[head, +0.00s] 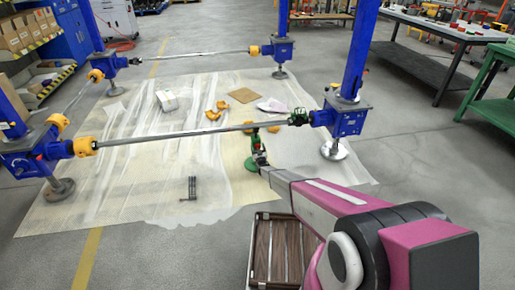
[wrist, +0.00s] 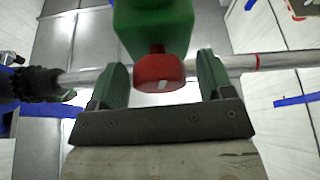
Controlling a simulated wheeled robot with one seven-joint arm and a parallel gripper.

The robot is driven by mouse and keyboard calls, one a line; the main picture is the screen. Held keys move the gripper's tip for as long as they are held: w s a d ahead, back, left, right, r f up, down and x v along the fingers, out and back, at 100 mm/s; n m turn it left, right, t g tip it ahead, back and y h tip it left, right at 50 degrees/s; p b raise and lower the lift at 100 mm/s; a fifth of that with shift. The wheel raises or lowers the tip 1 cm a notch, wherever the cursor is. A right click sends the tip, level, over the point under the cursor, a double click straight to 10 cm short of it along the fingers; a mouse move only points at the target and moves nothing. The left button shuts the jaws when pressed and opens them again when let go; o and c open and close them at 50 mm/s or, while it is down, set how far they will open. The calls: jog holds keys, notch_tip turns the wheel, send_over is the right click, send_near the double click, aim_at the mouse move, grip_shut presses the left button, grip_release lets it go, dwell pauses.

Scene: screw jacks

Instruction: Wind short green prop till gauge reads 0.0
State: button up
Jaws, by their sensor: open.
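My gripper (wrist: 162,75) is open, with one green finger on each side of the knob and visible gaps between. My gripper also shows in the head view (head: 260,157) at the prop. I cannot make out any gauge reading.
The grey shaft (head: 190,133) runs between blue gearbox jacks (head: 343,118) with orange couplings (head: 84,147). Orange pieces (head: 213,114) and a small dark rack (head: 192,188) lie on the floor sheeting. A slatted brown cart (head: 283,250) stands in front. Open floor lies at right.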

jog(key=c, duration=0.9)
jog(key=shift+m+h, duration=0.8)
jog(key=shift+m, duration=0.6)
jog(key=o, duration=0.9)
